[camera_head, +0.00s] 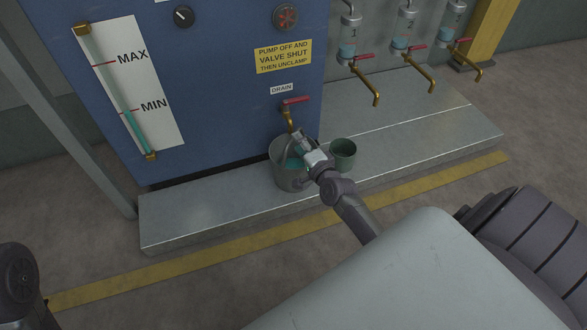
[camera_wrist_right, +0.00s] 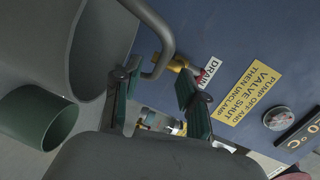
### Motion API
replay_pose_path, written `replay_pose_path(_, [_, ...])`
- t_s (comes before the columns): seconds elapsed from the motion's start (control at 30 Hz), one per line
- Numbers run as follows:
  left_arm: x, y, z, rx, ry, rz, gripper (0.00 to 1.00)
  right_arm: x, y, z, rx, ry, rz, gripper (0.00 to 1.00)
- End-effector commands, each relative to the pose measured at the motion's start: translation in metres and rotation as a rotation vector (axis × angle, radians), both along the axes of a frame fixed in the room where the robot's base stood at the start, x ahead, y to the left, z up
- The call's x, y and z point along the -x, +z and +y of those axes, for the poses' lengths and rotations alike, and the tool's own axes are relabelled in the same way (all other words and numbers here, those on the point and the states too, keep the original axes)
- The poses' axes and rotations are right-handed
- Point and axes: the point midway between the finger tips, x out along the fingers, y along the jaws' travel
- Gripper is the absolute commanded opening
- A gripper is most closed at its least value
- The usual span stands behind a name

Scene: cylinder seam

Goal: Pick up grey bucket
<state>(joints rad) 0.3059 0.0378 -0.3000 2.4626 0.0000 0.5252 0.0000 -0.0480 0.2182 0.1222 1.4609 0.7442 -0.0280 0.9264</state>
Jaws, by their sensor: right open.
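The grey bucket (camera_head: 285,180) stands upright on the grey ledge below the drain tap, with teal liquid inside. In the right wrist view the bucket (camera_wrist_right: 88,48) is at the upper left. Its curved grey handle (camera_wrist_right: 166,35) reaches down to the fingertips. My right gripper (camera_head: 301,143) is over the bucket's rim in the head view and hides part of it. In the wrist view my right gripper (camera_wrist_right: 160,82) is open, with the handle's lower end near the left fingertip. I cannot tell whether they touch. My left gripper is out of view.
A green cup (camera_head: 343,154) stands on the ledge (camera_head: 205,210), right of the bucket. The drain tap with a red lever (camera_head: 295,101) hangs just above the bucket, close to my right gripper. More taps (camera_head: 367,78) stick out at the upper right. The ledge's left part is clear.

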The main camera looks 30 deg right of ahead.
Motion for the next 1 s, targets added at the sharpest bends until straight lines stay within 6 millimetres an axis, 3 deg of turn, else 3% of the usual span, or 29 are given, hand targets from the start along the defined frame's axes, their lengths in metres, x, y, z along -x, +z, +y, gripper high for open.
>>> replay_pose_path(0.2, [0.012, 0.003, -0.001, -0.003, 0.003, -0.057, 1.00, -0.027, -0.008, -0.001, -0.001, 0.000, 0.000, 0.42])
replay_pose_path(0.47, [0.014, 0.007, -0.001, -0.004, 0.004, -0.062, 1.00, -0.030, -0.006, -0.002, 0.000, 0.000, 0.002, 0.42])
replay_pose_path(0.57, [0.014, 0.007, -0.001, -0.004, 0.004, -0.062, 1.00, -0.030, -0.006, -0.002, 0.000, 0.000, 0.001, 0.31])
replay_pose_path(0.73, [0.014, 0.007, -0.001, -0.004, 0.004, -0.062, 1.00, -0.030, -0.006, -0.002, 0.000, 0.000, 0.001, 0.03])
replay_pose_path(1.0, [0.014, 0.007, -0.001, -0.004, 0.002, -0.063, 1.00, -0.030, -0.006, -0.002, 0.000, 0.001, 0.002, 0.00])
